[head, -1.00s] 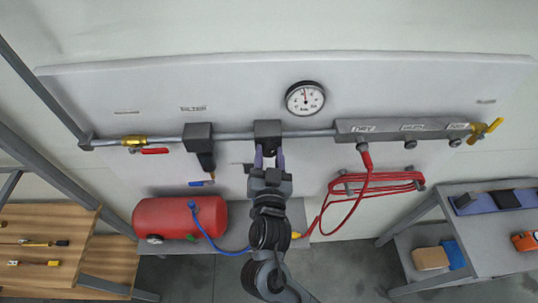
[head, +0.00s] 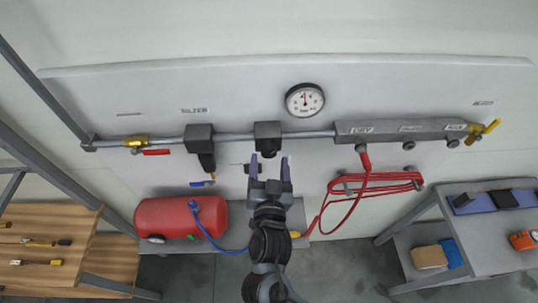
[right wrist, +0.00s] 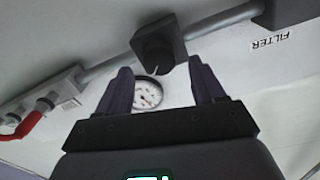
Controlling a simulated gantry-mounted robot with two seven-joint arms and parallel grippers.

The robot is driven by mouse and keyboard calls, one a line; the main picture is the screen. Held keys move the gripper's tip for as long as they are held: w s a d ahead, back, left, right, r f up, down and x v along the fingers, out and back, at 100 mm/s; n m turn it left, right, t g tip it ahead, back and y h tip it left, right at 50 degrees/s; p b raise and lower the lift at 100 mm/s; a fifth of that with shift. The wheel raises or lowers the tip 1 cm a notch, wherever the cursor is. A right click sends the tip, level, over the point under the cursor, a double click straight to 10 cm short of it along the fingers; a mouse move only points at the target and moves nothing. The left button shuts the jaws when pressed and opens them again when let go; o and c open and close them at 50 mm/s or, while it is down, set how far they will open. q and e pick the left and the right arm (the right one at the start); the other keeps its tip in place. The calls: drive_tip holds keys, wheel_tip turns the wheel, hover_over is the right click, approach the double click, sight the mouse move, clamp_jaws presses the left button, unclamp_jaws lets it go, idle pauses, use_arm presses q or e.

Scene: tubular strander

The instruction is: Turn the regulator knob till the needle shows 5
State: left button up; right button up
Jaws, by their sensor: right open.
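The dark regulator block (head: 268,131) sits on the pipe, with its round black knob (head: 269,151) underneath. The knob also shows in the right wrist view (right wrist: 157,54), with a pale mark on it. The round white gauge (head: 305,100) is above and right of the block. Its needle points about straight up; the numbers are too small to read. It shows partly between the fingers in the right wrist view (right wrist: 147,93). My right gripper (head: 270,165) is open and empty, just below the knob, fingers pointing up either side of it. My left gripper is out of view.
A filter (head: 204,148) hangs from the pipe on the left. A grey manifold (head: 402,130) is on the right, with a red coiled hose (head: 375,184) below it. A red tank (head: 180,216) stands lower left. A wooden bench (head: 40,245) and a grey table (head: 490,225) flank the floor.

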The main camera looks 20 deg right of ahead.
use_arm(q)
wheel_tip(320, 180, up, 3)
drive_tip(key=p, duration=0.2)
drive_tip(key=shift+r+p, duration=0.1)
drive_tip(key=shift+p, duration=0.25)
use_arm(e)
drive_tip(key=v, duration=0.8)
drive_tip(key=shift+s, duration=0.1)
idle(2.5)
